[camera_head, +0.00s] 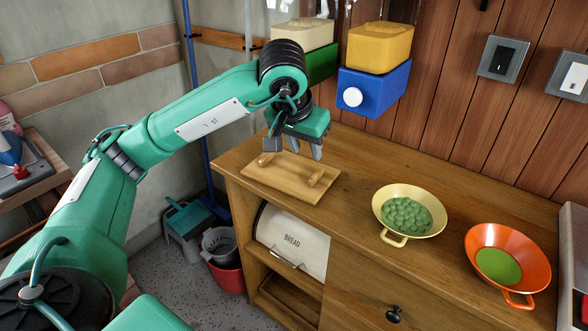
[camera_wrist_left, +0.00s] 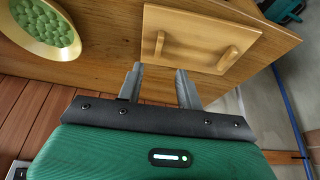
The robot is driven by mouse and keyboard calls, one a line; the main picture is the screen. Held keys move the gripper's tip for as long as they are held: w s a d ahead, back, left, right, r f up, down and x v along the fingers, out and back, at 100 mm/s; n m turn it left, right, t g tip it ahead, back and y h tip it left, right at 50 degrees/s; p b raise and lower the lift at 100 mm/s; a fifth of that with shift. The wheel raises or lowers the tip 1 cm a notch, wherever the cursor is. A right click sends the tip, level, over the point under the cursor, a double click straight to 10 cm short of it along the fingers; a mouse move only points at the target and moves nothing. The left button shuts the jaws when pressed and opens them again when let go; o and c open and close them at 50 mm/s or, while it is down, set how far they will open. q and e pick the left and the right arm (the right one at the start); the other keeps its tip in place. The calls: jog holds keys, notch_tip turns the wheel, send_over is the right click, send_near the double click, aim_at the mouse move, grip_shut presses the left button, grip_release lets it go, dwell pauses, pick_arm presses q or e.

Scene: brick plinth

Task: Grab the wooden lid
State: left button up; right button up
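The wooden lid (camera_head: 289,178) is a flat rectangular board with two raised wooden handles, lying at the left end of the wooden cabinet top. It also shows in the left wrist view (camera_wrist_left: 195,30), with one handle at each side. My left gripper (camera_head: 294,148) is above the lid's back edge, fingers apart and pointing down. In the left wrist view my left gripper (camera_wrist_left: 160,84) is open, with nothing between its fingers, short of the lid and its handles. My right gripper is not in view.
A yellow colander with green balls (camera_head: 409,213) and an orange colander (camera_head: 507,262) stand right of the lid on the cabinet top (camera_head: 350,170). Blue and yellow boxes (camera_head: 374,88) are on the wall behind. A bread bin (camera_head: 293,243) sits below in the cabinet.

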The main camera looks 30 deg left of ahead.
pick_arm(q)
send_over(316, 174)
jog(key=s, duration=0.3)
notch_tip(316, 174, down, 6)
jog(key=shift+s+r, duration=0.1)
jog(key=shift+r, duration=0.05)
jog(key=x, duration=0.5)
jog(key=shift+w+r, duration=0.1)
jog(key=shift+w, duration=0.25)
grip_shut()
